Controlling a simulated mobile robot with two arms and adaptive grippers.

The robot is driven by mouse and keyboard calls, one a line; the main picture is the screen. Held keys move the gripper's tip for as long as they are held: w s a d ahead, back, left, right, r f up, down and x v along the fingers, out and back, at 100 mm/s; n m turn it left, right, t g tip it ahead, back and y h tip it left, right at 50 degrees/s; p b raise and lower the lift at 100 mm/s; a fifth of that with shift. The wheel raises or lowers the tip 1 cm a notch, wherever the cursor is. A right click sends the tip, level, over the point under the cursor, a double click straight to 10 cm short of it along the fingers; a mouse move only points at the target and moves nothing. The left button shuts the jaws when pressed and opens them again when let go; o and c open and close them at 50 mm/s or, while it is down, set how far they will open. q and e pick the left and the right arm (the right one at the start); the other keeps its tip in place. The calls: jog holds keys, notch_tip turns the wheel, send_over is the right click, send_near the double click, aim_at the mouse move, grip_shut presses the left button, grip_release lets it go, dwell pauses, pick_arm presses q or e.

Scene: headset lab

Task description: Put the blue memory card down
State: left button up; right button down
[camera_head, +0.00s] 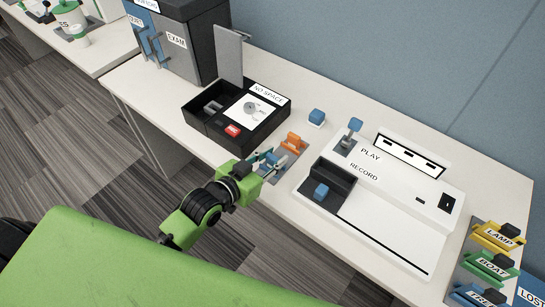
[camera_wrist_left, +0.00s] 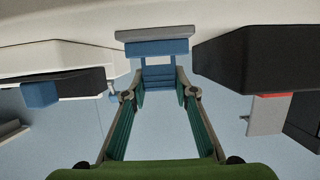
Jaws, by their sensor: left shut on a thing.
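My left gripper (camera_head: 264,161) reaches in from the lower left, low over a small grey pad (camera_head: 281,170) on the table. It is shut on the blue memory card (camera_head: 272,158), which is partly hidden by the fingers. In the left wrist view the blue card (camera_wrist_left: 159,74) sits between the two fingertips of my left gripper (camera_wrist_left: 160,88). Whether the card touches the pad I cannot tell. An orange piece (camera_head: 294,140) stands just beyond the card. My right gripper is not in view.
A black open box labelled NO SPACE (camera_head: 199,111) stands behind left of the gripper. A white PLAY/RECORD console (camera_head: 395,235) is to the right, with blue pieces on it. A small blue block (camera_head: 317,116) stands behind. Labelled coloured pieces (camera_head: 492,266) are at far right.

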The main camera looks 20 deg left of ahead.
pick_arm(q)
jog(key=shift+f, duration=0.2)
jog(key=o, duration=0.9)
jog(key=v, duration=1.2)
jog(key=shift+b, duration=0.45)
